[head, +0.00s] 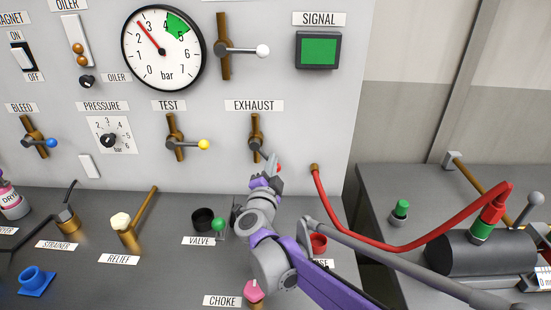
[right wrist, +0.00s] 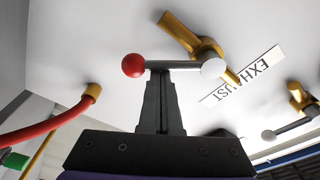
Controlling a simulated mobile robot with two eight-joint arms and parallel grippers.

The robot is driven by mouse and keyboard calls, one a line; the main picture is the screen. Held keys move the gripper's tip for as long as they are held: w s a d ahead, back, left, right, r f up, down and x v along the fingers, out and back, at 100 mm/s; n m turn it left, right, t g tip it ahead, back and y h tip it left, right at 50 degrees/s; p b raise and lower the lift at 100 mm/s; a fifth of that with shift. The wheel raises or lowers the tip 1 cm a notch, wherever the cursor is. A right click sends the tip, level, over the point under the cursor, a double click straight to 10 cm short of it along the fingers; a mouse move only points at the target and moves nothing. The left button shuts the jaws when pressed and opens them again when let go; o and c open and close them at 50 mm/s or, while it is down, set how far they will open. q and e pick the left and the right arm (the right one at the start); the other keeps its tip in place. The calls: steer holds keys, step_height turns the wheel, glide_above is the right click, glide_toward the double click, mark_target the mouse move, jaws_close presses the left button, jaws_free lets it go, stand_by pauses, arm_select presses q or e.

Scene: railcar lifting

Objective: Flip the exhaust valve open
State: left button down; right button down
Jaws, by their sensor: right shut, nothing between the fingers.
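The exhaust valve has a brass body (head: 255,125) on the grey panel, under the EXHAUST label (head: 254,105). In the head view its lever runs down to the right to a red knob (head: 279,168), mostly hidden by my right gripper (head: 271,168). In the right wrist view the brass body (right wrist: 187,32), grey lever and red knob (right wrist: 133,66) show clearly. My right gripper (right wrist: 161,82) is shut and empty, its fingertips at the lever's shaft between hub and knob. I cannot tell whether they touch it. My left gripper is not in view.
The test valve (head: 174,143) with a yellow knob is to the left, and a white-knobbed lever (head: 240,50) and gauge (head: 163,48) are above. A red hose (head: 400,245) hangs at right. Several small parts stand on the ledge below.

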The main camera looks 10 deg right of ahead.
steer(key=a+m, duration=0.1)
steer(key=m, duration=0.1)
steer(key=a+f+m, duration=0.1)
steer(key=m, duration=0.2)
steer(key=shift+w+a+f+m+g, duration=0.3)
steer(key=shift+w+a+f+g, duration=0.1)
steer(key=shift+a, duration=0.15)
stand_by(0.4)
step_height(320, 180, up, 10)
steer(key=shift+w+f+p, duration=0.1)
steer(key=shift+p, duration=0.65)
steer(key=shift+r, duration=0.25)
steer(key=shift+f, duration=0.2)
